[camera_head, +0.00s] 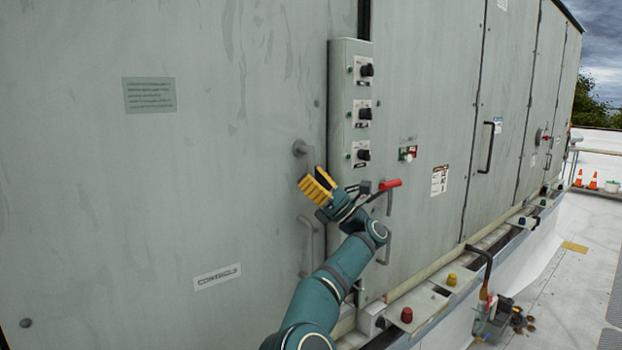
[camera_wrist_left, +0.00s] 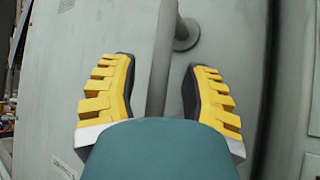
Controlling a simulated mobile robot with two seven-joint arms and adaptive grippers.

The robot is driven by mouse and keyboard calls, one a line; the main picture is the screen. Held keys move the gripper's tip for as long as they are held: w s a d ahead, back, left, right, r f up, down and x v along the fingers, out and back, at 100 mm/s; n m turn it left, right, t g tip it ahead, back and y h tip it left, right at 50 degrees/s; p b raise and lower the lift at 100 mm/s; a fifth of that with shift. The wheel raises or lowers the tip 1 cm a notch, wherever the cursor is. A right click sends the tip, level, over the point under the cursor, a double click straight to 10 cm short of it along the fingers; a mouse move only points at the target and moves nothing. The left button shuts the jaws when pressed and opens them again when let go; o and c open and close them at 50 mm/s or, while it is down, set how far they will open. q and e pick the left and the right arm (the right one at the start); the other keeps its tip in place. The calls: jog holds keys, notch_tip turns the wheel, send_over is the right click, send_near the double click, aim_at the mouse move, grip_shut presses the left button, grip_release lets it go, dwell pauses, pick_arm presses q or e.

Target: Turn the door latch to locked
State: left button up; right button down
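A grey bar handle (camera_head: 299,148) with a round mount is on the large left door panel, and my left gripper hides part of it. In the left wrist view the grey bar (camera_wrist_left: 160,70) appears between my finger pads. My left gripper (camera_head: 318,187) is open, with yellow ribbed fingers; it also shows in the left wrist view (camera_wrist_left: 160,95). No contact with the bar shows, and I cannot tell its depth between the fingers. A red-tipped lever (camera_head: 389,185) is just right of my left wrist. I cannot tell which part is the latch. My right gripper is not in view.
A narrow control box (camera_head: 341,100) with black knobs stands just right of the left panel. Another grey handle (camera_head: 305,245) is below my gripper. A ledge (camera_head: 430,305) with coloured knobs runs along the base. Open roof floor (camera_head: 575,290) lies at right.

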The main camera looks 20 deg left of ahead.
pick_arm(q)
jog(key=v, duration=0.7)
jog(key=shift+d+f, duration=0.15)
jog(key=shift+d, duration=0.05)
jog(key=shift+t, duration=0.3)
